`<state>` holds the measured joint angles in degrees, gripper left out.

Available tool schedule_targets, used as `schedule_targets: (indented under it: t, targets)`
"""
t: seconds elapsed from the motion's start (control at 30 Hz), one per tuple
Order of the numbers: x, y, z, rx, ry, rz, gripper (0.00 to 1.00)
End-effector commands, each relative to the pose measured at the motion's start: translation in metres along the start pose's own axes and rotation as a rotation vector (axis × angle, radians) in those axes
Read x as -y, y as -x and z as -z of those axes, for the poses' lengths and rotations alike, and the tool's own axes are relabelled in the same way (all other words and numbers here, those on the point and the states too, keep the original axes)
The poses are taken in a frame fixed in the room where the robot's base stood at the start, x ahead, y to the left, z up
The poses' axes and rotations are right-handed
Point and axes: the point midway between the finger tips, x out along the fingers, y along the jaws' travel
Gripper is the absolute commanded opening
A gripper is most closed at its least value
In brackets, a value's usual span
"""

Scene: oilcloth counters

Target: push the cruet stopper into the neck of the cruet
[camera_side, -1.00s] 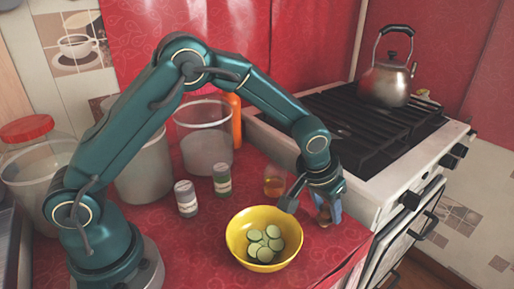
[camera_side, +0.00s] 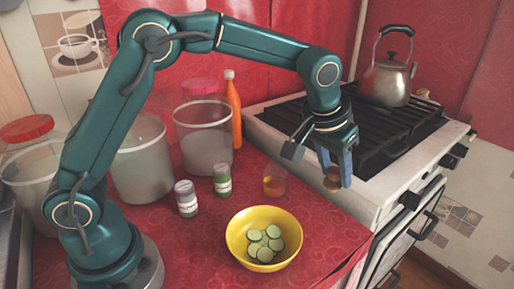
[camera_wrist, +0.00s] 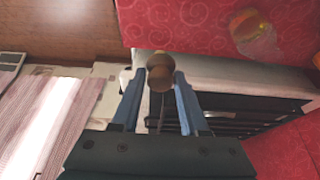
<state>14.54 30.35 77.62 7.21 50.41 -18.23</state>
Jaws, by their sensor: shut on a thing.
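My gripper (camera_side: 335,176) is shut on the brown cruet stopper (camera_side: 331,183) and holds it raised, near the front left edge of the stove. In the wrist view the stopper (camera_wrist: 159,72) shows between the blue fingers of my gripper (camera_wrist: 160,78), its rounded end towards the camera. The cruet (camera_side: 274,181), a small glass vessel with amber liquid, stands on the red counter to the left of my gripper and lower. It also shows in the wrist view (camera_wrist: 256,36), at the upper right, apart from the stopper. Its neck is too small to make out clearly.
A yellow bowl (camera_side: 238,253) of green slices stands in front of the cruet. Two small jars (camera_side: 187,199) (camera_side: 222,180), clear bins (camera_side: 205,145) and an orange bottle (camera_side: 233,110) stand to the left and behind. The stove (camera_side: 370,190) with a kettle (camera_side: 387,82) is at the right.

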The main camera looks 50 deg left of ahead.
Motion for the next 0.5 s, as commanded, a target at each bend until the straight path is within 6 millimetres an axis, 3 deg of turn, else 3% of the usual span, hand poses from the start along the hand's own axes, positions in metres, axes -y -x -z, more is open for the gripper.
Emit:
schedule_targets:
  t: [0.27,0.5]
  targets:
    - [0.011,0.005,-0.012,-0.002,0.059,0.024,0.0]
    - [0.082,0.037,-0.011,-0.006,0.294,0.12,0.0]
